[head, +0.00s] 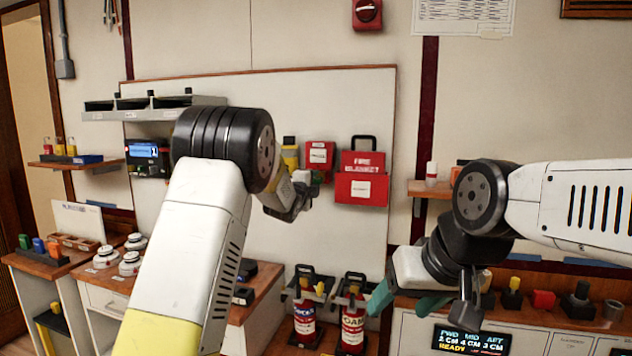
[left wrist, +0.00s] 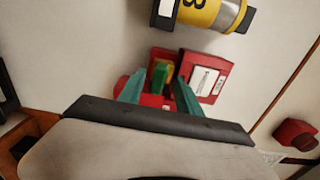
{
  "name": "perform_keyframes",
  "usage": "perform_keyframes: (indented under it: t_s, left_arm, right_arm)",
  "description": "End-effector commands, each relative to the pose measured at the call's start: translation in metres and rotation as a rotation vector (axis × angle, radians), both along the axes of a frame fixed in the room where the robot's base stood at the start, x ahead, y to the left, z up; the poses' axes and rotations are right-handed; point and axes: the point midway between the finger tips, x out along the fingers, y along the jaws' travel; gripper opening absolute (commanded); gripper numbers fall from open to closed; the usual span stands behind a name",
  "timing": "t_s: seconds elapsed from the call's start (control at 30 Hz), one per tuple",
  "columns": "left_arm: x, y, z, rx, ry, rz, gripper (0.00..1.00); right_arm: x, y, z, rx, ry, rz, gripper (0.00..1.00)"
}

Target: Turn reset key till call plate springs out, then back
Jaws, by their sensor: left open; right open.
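A red call point box (head: 320,155) with a white label hangs on the white wall board. In the left wrist view its red panel (left wrist: 205,76) with a white label shows at an angle. A small green and yellow piece, seemingly the reset key (left wrist: 160,74), is at the box's red body. My left gripper (head: 303,196) is just below the box; in the left wrist view its open teal fingers (left wrist: 161,92) stand either side of the key. I cannot tell whether they touch it. My right gripper (head: 405,302) is open and empty, low at the right.
A yellow cylinder (left wrist: 212,12) is close by on the board. A red fire blanket box (head: 362,178) hangs right of the call point. Two red extinguishers (head: 304,320) stand below. A bench (head: 240,305) with detectors is at left; a lit display (head: 470,340) is at lower right.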

Motion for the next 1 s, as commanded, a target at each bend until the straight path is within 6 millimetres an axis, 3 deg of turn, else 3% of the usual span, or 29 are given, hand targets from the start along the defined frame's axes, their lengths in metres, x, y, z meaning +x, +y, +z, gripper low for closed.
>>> perform_keyframes:
  t_s: [0.4, 0.67, 0.77, 0.87, 1.0]
  left_arm:
    - [-0.080, 0.026, 0.000, -0.003, 0.002, 0.001, 0.41]
    - [-0.105, 0.038, 0.000, -0.015, 0.013, 0.006, 0.41]
    - [-0.116, 0.054, 0.003, -0.091, 0.079, 0.036, 0.41]
    - [-0.139, 0.082, 0.003, -0.251, 0.220, 0.095, 0.41]
    - [-0.199, 0.120, -0.002, -0.552, 0.478, 0.210, 0.41]
  right_arm:
    - [0.000, 0.000, 0.000, 0.000, 0.000, 0.000, 0.64]
    - [0.000, 0.000, 0.000, 0.000, 0.000, 0.000, 0.64]
    - [0.000, 0.000, 0.000, 0.000, 0.000, 0.000, 0.64]
    - [0.000, 0.000, 0.000, 0.000, 0.000, 0.000, 0.64]
    - [0.000, 0.000, 0.000, 0.000, 0.000, 0.000, 0.64]
